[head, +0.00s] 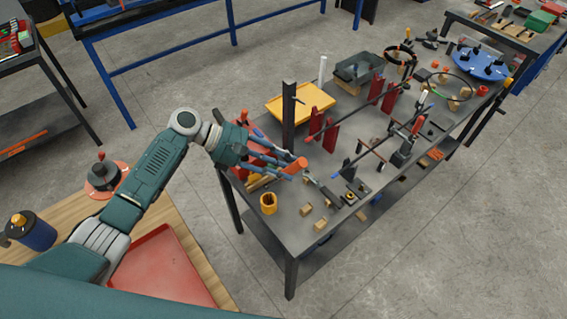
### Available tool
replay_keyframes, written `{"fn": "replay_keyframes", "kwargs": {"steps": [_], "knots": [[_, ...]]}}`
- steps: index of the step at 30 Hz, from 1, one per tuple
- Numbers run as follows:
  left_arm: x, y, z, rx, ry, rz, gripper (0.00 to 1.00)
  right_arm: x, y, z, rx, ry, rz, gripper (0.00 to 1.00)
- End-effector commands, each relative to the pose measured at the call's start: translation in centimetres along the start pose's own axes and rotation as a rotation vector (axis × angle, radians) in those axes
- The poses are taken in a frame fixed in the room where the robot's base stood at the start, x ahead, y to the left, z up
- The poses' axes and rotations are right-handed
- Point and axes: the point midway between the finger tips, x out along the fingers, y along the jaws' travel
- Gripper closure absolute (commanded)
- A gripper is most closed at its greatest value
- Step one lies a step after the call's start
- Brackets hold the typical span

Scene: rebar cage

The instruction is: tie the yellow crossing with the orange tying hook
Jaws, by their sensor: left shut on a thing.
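My left gripper (291,167) reaches in over the near left part of the dark workbench (291,232). It is shut on the orange tying hook (296,165); the orange handle shows between the fingers, and a thin shaft seems to point down to the right. Dark rebar rods (381,143) lie across red stands (331,137) to the right of the gripper. A small yellow spot (349,196) shows on a dark fixture low on the bench; I cannot tell if it is the yellow crossing. The hook is apart from the rods. My right gripper is not in view.
A dark post (289,115) stands just behind the gripper, beside a yellow tray (301,103). A red tray (160,268) is on the wooden table at left.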

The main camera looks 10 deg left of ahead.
Motion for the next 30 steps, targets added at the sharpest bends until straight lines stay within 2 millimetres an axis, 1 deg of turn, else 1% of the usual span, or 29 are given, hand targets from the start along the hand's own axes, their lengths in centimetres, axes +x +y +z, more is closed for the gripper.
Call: {"fn": "replay_keyframes", "kwargs": {"steps": [1,2,3,8,16,19,23,25,30], "knots": [[-0.5,0.1,0.9,0.000,-0.001,0.000,0.94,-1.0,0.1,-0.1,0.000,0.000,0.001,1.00],[-0.4,0.2,0.8,0.002,-0.001,0.001,0.94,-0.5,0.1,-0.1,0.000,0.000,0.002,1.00],[-0.6,0.2,1.1,0.002,-0.001,0.001,0.94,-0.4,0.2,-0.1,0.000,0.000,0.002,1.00],[-1.3,0.4,2.1,0.001,0.000,0.002,0.94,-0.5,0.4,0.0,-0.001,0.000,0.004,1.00],[-1.3,0.4,2.2,0.000,0.000,0.001,0.94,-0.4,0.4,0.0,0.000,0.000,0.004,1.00],[-1.4,0.2,2.0,-0.003,0.001,0.007,0.94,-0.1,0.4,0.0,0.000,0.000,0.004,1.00],[-1.7,-0.5,1.5,-0.018,0.006,0.035,0.94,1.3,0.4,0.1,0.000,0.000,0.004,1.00],[-2.3,-1.2,1.0,-0.034,0.011,0.064,0.94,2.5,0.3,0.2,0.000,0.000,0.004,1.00],[-4.8,-3.5,-0.3,-0.092,0.030,0.161,0.94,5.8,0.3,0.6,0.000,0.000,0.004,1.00]]}}
